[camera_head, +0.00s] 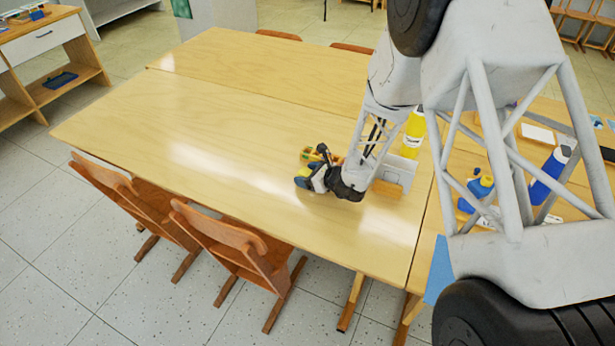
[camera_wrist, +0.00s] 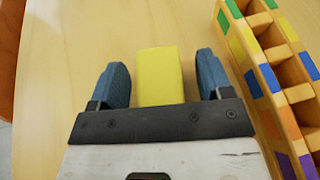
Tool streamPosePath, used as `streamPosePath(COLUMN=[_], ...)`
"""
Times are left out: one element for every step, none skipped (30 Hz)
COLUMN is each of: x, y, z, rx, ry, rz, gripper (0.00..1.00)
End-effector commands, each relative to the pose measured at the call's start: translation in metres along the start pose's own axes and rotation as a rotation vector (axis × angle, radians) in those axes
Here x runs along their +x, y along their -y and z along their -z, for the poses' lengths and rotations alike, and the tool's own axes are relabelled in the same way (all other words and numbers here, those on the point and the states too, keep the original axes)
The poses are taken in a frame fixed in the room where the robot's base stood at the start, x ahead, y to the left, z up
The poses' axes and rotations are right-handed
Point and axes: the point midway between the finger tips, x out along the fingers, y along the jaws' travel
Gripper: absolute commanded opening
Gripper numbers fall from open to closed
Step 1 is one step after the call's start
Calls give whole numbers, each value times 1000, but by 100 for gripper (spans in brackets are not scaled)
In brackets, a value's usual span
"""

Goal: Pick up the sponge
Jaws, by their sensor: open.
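The sponge, a plain yellow block (camera_wrist: 160,80), lies on the wooden table between my two blue fingers in the wrist view. My gripper (camera_wrist: 161,60) is open around it, with a gap showing on each side. The near end of the sponge is hidden behind the dark gripper edge. In the head view my gripper (camera_head: 303,178) is low over the table, and a small bit of yellow shows beside its fingers. I cannot tell how far above the table the fingertips are.
A wooden compartment box with coloured squares (camera_wrist: 262,75) stands close to the right finger. In the head view a yellow bottle (camera_head: 414,130) and a pale upright holder (camera_head: 398,172) stand behind my wrist. The table's left side (camera_head: 180,120) is clear. Chairs line the front edge.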

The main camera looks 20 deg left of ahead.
Motion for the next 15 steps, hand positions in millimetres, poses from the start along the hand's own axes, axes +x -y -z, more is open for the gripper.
streamPosePath(x=[0, 0, 0, 0, 0, 0, 0, 0, 0, 0, 0, 0, 0, 0, 0], y=[0, 0, 0, 0, 0, 0, 0, 0, 0, 0, 0, 0, 0, 0, 0], z=[0, 0, 0, 0, 0, 0, 0, 0, 0, 0, 0, 0, 0, 0, 0], rx=[0, 0, 0, 0, 0, 0, 0, 0, 0, 0, 0, 0, 0, 0, 0], ry=[0, 0, 0, 0, 0, 0, 0, 0, 0, 0, 0, 0, 0, 0, 0], rz=[0, 0, 0, 0, 0, 0, 0, 0, 0, 0, 0, 0, 0, 0, 0], gripper=[72, 72, 72, 72, 72, 72, 68, 63, 57, 52, 48, 42, 37, 32, 26])
